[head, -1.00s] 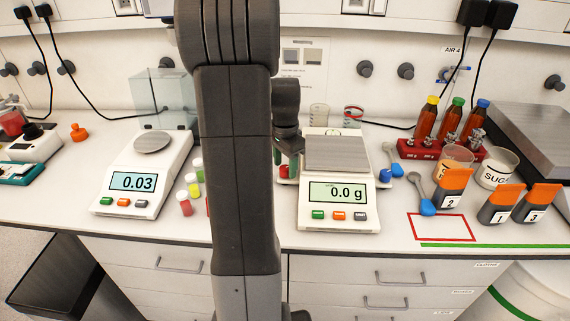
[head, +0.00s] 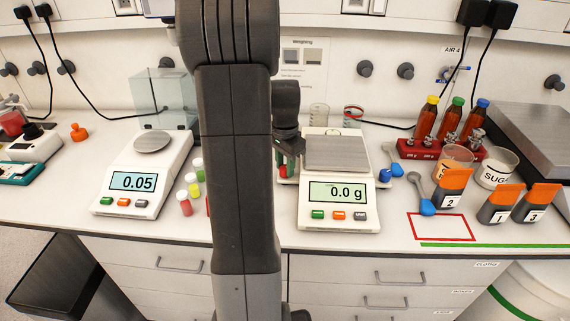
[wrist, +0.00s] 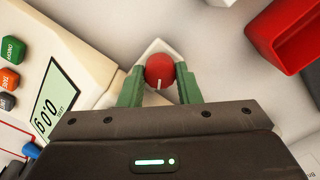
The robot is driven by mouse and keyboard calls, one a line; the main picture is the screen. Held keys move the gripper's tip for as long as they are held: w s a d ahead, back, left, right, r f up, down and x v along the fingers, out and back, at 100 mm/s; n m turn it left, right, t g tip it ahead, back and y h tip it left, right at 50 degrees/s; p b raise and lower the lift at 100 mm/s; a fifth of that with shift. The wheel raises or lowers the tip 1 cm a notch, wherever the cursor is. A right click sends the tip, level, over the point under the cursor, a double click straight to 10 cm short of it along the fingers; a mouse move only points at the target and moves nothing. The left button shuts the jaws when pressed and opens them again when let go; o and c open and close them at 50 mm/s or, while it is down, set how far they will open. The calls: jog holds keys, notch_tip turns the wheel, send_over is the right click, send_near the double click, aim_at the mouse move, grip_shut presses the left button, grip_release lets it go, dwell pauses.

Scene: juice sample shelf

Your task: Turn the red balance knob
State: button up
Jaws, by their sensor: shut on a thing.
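The red balance knob (wrist: 159,68) shows in the wrist view, round, with a white mark on the side facing my gripper. It sits on a small white base beside the right-hand balance (wrist: 75,45). My gripper (wrist: 160,82) has its two green fingers on either side of the knob and is shut on it. In the head view the right-hand balance (head: 338,213) reads 0.0 g.
A left-hand balance (head: 132,202) reads 0.05. Small capped vials (head: 185,207) stand between the balances. A red rack (head: 425,150) of brown bottles and orange-topped pouches (head: 494,205) stand to the right. A red open-sided part (wrist: 285,35) lies near my gripper.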

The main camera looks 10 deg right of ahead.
jog(key=n, duration=0.5)
jog(key=shift+n, duration=0.4)
jog(key=n, duration=0.5)
jog(key=shift+p, duration=0.35)
jog(key=o, duration=1)
jog(key=shift+c, duration=0.2)
